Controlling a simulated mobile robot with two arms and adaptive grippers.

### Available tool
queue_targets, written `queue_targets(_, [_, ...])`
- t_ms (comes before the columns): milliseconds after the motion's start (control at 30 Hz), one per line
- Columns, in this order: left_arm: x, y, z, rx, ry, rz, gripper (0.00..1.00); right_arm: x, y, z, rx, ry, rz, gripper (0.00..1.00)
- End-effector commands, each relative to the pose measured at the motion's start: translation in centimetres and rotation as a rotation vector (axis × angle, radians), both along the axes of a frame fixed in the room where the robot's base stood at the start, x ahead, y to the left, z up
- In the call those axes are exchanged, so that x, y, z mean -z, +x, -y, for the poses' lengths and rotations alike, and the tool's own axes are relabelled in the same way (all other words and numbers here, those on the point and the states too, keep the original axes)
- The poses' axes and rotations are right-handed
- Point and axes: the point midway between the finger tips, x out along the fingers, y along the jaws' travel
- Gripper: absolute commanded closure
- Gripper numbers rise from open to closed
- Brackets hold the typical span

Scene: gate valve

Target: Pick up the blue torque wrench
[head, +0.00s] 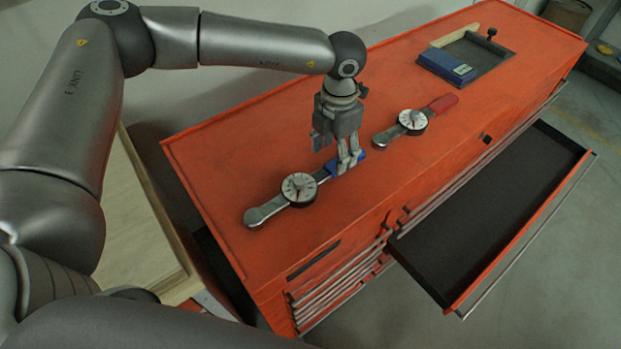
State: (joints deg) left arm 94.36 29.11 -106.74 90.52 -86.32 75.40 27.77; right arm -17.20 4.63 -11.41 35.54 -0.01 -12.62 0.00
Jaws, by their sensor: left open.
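The blue torque wrench (299,189) lies on the orange tool chest top, its round dial facing up and its head toward the lower left. Its blue handle (333,168) points to the upper right. My left gripper (347,165) points down over the blue handle with its fingers around or just beside it. The fingers are open, and the handle is partly hidden behind them. The wrench appears to rest on the chest. My right gripper is not in view.
A second torque wrench with a red handle (443,104) lies to the right on the orange tool chest (228,170). A dark tray (489,54) with a blue box (446,67) sits at the far end. An open drawer (500,215) juts out at the right.

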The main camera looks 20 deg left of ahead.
Motion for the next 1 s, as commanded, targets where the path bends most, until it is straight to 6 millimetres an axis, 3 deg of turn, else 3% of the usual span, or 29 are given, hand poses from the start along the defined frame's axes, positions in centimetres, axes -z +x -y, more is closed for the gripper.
queue_targets(267, [2.8,0.2,-0.2,0.002,0.002,-0.005,0.42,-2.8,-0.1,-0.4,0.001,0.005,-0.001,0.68])
queue_targets(400, [4.6,0.2,-0.2,0.002,0.001,-0.003,0.42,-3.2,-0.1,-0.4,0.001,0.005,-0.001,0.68])
queue_targets(667, [5.2,0.3,-0.2,0.001,-0.001,-0.001,0.42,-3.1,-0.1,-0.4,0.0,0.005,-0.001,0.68])
queue_targets(1000, [5.2,0.3,-0.2,0.001,-0.001,-0.001,0.83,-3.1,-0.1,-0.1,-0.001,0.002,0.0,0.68])
